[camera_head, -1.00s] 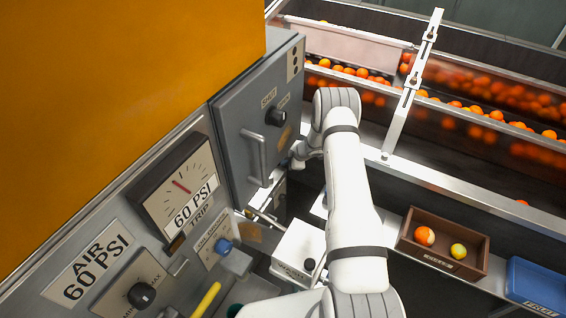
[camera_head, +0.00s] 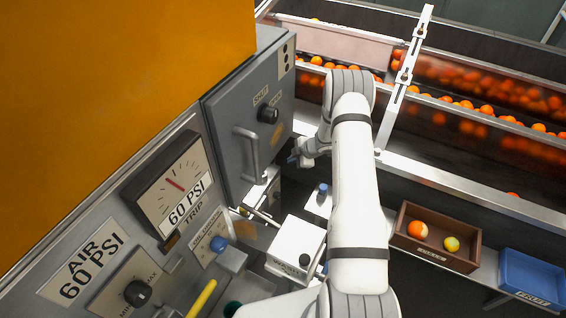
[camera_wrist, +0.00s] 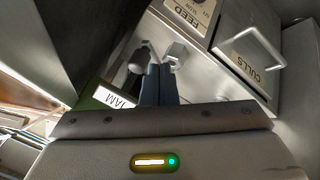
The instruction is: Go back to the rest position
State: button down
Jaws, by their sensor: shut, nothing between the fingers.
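My gripper (camera_head: 293,158) is beside the grey cabinet door (camera_head: 250,115), to the right of its handle and apart from it. My white arm stands in front of part of the scene and hides what lies behind it. In the wrist view my gripper (camera_wrist: 158,84) shows its two dark fingers together and empty.
A gauge (camera_head: 172,186) reading 60 PSI and a dial panel are at left. A wooden box (camera_head: 398,236) with two fruits and a blue bin (camera_head: 532,280) are at right. A conveyor of oranges runs behind. The wrist view shows a CULLS drawer (camera_wrist: 247,45).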

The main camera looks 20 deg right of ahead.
jog(key=v, duration=0.5)
jog(key=shift+w+d, duration=0.3)
